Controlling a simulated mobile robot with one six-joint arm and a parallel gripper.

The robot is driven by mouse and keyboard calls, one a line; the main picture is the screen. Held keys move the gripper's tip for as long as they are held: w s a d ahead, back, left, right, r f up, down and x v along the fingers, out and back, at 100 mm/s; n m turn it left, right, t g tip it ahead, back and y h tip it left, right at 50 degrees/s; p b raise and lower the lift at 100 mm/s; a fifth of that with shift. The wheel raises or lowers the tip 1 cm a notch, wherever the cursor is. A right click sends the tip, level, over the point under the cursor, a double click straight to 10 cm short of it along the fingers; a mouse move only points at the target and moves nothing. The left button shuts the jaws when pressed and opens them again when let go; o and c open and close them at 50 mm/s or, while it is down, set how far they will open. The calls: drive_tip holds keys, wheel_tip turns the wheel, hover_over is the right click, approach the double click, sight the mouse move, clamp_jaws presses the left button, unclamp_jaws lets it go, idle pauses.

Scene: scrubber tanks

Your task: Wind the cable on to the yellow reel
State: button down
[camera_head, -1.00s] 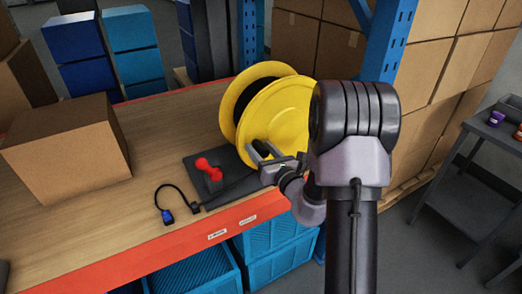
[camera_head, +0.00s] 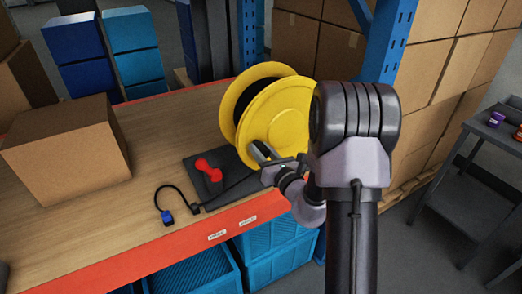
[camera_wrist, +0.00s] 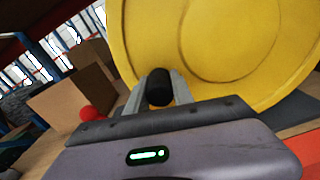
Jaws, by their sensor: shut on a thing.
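The yellow reel (camera_head: 278,118) stands upright on the shelf, with a dark gap between its two round discs. My gripper (camera_head: 262,152) is at the lower front of its near disc. In the wrist view my gripper (camera_wrist: 160,90) is shut on a black handle (camera_wrist: 159,87) in front of the yellow disc (camera_wrist: 215,45). The black cable (camera_head: 225,193) runs from beside my gripper to a small black piece near the shelf's front edge, then loops to a blue plug (camera_head: 167,217). The cable on the reel is mostly hidden by the discs.
A red two-knobbed piece (camera_head: 208,170) sits on the dark base plate (camera_head: 195,162) left of my gripper. A cardboard box (camera_head: 68,150) stands on the left of the wooden shelf. A blue post (camera_head: 390,40) rises behind my arm.

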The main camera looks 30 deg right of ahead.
sight(284, 98)
idle(0.8)
drive_tip(key=shift+r+m+p, duration=0.5)
drive_tip(key=shift+r+p, duration=0.15)
drive_tip(key=shift+p, duration=0.55)
drive_tip(key=r+m+p, duration=0.3)
drive_tip(key=p, duration=0.2)
drive_tip(key=d+r+m+p, duration=0.1)
drive_tip(key=r+m+p, duration=0.2)
drive_tip(key=p, duration=0.3)
drive_tip(key=shift+d+r, duration=0.1)
drive_tip(key=shift+r, duration=0.05)
drive_tip(key=d+r+m+p, duration=0.2)
drive_tip(key=m+p, duration=0.1)
drive_tip(key=p, duration=0.1)
drive_tip(key=d+r+m+p, duration=0.2)
drive_tip(key=m+p, duration=0.1)
drive_tip(key=p, duration=0.2)
drive_tip(key=shift+d+r, duration=0.2)
drive_tip(key=d+m+p, duration=0.1)
drive_tip(key=d+r+m+p, duration=0.1)
drive_tip(key=d+m+p, duration=0.1)
drive_tip(key=shift+w, duration=0.15)
drive_tip(key=shift+d, duration=0.5)
drive_tip(key=shift+d, duration=0.1)
drive_tip(key=c, duration=1.1)
unclamp_jaws()
